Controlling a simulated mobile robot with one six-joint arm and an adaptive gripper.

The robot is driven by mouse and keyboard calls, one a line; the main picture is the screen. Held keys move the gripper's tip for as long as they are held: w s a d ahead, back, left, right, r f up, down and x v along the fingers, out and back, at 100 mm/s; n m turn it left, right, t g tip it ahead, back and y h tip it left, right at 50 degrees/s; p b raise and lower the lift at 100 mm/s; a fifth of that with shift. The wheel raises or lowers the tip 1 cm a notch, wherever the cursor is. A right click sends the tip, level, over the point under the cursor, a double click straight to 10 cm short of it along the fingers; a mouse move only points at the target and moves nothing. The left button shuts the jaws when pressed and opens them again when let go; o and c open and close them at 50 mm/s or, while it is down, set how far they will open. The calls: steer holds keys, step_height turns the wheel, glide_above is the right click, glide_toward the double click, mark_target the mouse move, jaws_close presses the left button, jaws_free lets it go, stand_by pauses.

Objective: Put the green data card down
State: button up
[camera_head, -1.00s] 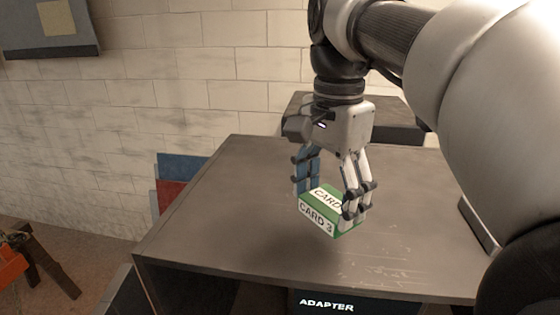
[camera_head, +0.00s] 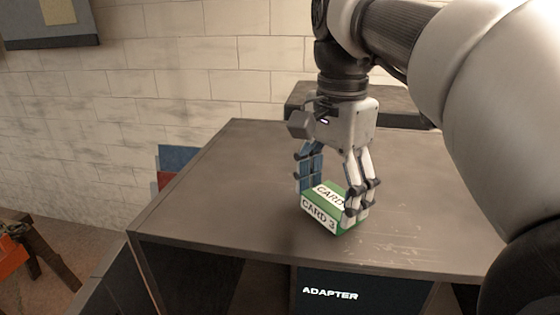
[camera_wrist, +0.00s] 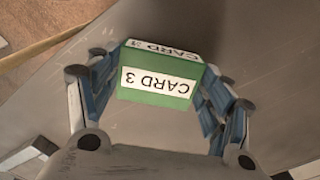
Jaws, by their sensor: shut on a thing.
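The green data card (camera_head: 337,193) is a small green block with white labels reading "CARD 3". My gripper (camera_head: 335,192) points down over the table (camera_head: 225,200) and is shut on the card, one finger on each side. In the wrist view the card (camera_wrist: 160,75) sits between the two fingers, with its labels upside down. The card is over the middle right part of the tabletop. I cannot tell whether its underside touches the surface.
A dark box (camera_head: 300,95) stands behind the table by the pale block wall (camera_head: 180,70). A dark unit marked "ADAPTER" (camera_head: 330,294) is below the table's front edge. An orange object (camera_head: 15,256) is at the far left. The tabletop left of the card is clear.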

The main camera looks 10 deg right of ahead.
steer(key=shift+f+b, duration=0.35)
steer(key=shift+f, duration=0.2)
steer(key=o, duration=1.2)
steer(key=shift+o, duration=0.2)
